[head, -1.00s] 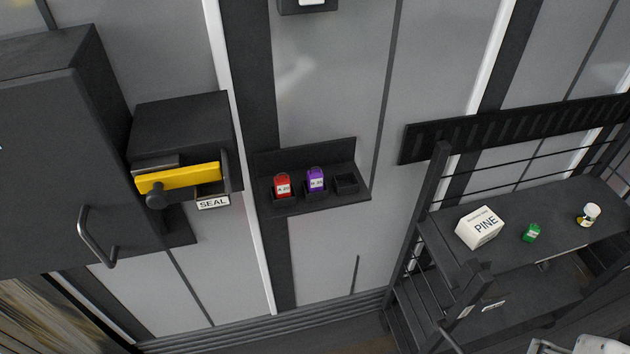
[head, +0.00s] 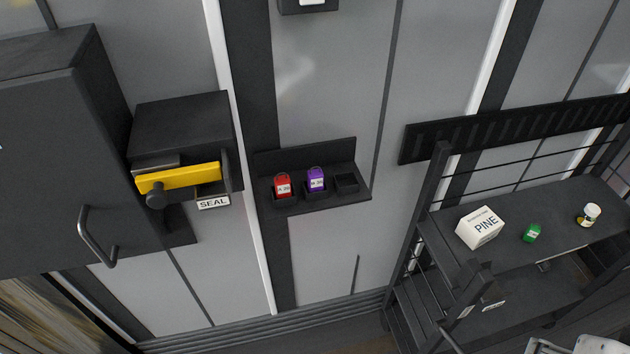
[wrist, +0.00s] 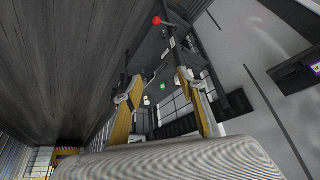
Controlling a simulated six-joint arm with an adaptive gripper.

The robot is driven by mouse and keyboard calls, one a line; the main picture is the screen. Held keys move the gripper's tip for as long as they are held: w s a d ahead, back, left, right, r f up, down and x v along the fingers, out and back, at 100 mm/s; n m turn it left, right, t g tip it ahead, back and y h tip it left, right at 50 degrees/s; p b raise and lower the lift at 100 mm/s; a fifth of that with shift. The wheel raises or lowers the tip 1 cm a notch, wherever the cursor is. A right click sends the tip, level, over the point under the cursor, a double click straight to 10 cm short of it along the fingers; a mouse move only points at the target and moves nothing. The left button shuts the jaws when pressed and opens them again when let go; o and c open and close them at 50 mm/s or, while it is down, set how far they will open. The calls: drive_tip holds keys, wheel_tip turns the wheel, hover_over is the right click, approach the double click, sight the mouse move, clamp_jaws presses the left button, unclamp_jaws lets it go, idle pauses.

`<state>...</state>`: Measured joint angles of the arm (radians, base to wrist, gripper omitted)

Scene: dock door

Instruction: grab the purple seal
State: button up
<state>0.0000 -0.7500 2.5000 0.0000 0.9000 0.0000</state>
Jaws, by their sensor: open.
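The purple seal (head: 316,180) has a white label and a thin loop on top. It stands upright in the middle slot of a small dark wall shelf (head: 330,204) in the head view. A small purple patch at the right edge of the wrist view (wrist: 316,69) looks like the same seal, partly cut off. My gripper (wrist: 157,90) shows in the wrist view, with its two fingers spread and nothing between them. It is apart from the seal, which lies off to its right. My gripper does not show in the head view.
A red seal (head: 283,186) stands left of the purple one; the right slot (head: 346,182) is empty. A yellow-handled box (head: 180,178) is further left. A rack (head: 535,260) at right holds a PINE box (head: 479,227), a green item (head: 531,233) and a white cup (head: 588,215).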

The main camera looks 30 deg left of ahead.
drive_tip(key=n+t+y, duration=0.4)
drive_tip(key=n+y, duration=0.5)
drive_tip(key=y, duration=0.1)
approach(316, 178)
drive_tip(key=x, duration=0.4)
drive_tip(key=shift+a+r, duration=0.1)
drive_tip(key=shift+r, duration=0.1)
drive_tip(key=shift+x, duration=1.35)
